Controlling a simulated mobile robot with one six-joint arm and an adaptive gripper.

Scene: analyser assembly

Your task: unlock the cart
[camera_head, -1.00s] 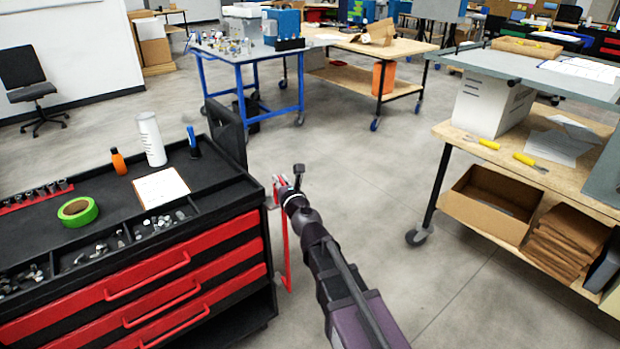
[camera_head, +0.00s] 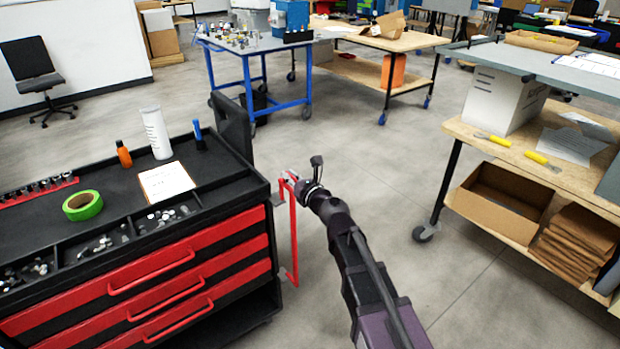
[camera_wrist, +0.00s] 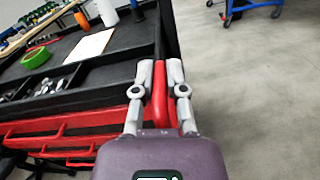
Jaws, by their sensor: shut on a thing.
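The cart is a black tool cart (camera_head: 95,166) with red drawers, at the left of the head view. A red upright locking bar (camera_head: 293,235) stands at its right front corner, joined by small brackets, with a gap between the bar and the cart side. My gripper (camera_head: 290,178) is at the bar's upper end. In the wrist view my gripper (camera_wrist: 160,70) has one finger on each side of the red bar (camera_wrist: 159,95) and is shut on it. The contact is partly hidden in the head view.
Green tape (camera_head: 82,205), a clipboard (camera_head: 166,181), a white cylinder (camera_head: 156,133) and an orange bottle (camera_head: 124,154) stand on the cart top. A wooden workbench (camera_head: 500,146) is at right. The floor between is clear.

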